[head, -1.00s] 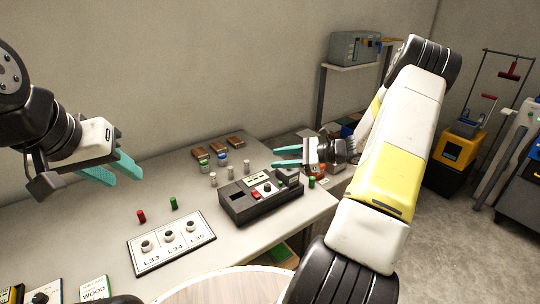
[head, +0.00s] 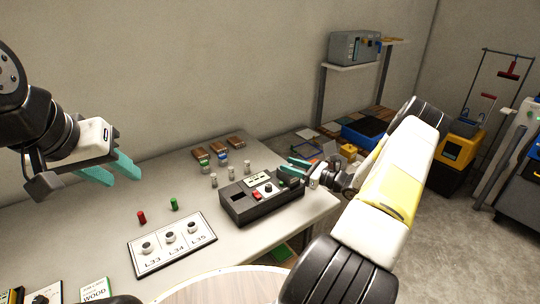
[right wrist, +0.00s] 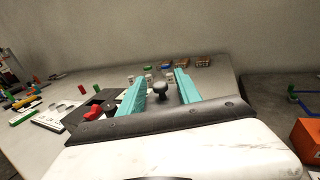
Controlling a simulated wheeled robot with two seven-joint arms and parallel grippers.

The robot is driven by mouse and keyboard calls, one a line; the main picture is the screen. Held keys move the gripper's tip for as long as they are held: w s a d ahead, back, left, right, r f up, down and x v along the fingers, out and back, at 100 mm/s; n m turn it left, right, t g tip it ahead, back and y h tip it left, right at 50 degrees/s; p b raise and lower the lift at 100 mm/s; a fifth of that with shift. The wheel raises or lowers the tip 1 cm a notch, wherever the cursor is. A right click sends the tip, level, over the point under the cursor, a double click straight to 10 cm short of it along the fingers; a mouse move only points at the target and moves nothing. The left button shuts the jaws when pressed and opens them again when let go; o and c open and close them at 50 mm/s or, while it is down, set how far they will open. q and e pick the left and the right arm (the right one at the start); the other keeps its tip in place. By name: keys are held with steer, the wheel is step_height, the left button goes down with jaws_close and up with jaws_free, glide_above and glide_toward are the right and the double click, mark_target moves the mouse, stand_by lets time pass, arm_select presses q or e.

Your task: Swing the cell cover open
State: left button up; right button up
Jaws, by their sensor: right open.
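The black meter box (head: 262,206) sits near the table's right edge in the head view, with a red button and a dark knob on top. A grey raised part, perhaps the cell cover (head: 290,178), is at its back right corner; whether it is shut I cannot tell. My right gripper (head: 300,163) is open beside that corner. In the right wrist view a dark round-headed knob (right wrist: 161,89) shows between its fingers (right wrist: 158,92), apparently untouched. My left gripper (head: 113,170) is open and empty above the table's left side.
A white plate marked L33, L34, L35 (head: 152,262) lies in front, with a red cylinder (head: 141,217) and green cylinder (head: 174,204) behind it. Several pale cylinders (head: 224,173) and jars (head: 221,158) stand behind the box. A blue tray (head: 362,135) lies beyond the table.

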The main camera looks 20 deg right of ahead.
steer(key=shift+x, duration=1.65)
steer(key=shift+c, duration=0.4)
jaws_close()
